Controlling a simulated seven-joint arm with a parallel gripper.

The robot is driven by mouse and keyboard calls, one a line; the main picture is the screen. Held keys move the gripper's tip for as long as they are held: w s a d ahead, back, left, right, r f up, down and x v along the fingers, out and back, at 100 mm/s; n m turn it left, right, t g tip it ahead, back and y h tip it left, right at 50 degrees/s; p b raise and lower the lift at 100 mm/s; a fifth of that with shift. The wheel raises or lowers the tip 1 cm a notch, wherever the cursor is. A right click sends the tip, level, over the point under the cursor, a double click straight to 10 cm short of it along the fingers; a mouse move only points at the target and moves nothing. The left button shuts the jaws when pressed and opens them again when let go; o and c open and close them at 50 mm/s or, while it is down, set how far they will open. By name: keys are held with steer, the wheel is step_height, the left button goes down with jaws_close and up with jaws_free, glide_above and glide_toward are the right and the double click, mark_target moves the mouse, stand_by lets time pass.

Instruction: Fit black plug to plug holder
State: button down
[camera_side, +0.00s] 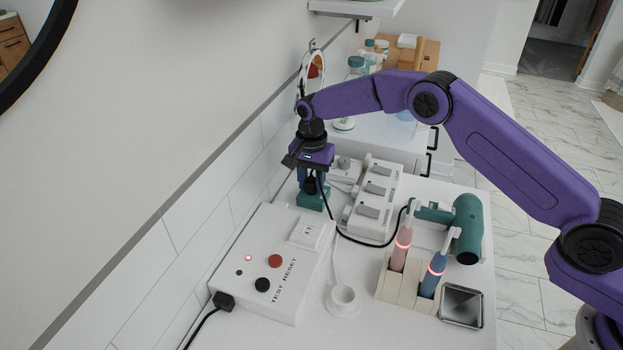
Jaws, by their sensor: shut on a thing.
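My gripper (310,180) points down at the wall side of the counter, shut on the black plug (310,186). The plug is small and partly covered by the fingers. A black cord runs from it, loops over the counter and leads towards the teal hair dryer (468,228). A teal block (314,198), which looks like the plug holder, stands right below and behind the plug. The plug overlaps this block in the picture, and I cannot tell whether it is seated in it or just in front of or above it.
A white TEST RESET box (272,262) with an outlet (306,233) stands in front, another black plug (223,301) at its corner. A white switch unit (374,200) is close right of my gripper.

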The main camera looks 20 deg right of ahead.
steer(key=shift+f, duration=0.1)
steer(key=c, duration=0.6)
jaws_free()
steer(key=shift+c, duration=0.2)
step_height(320, 180, up, 17)
steer(key=shift+r, duration=0.2)
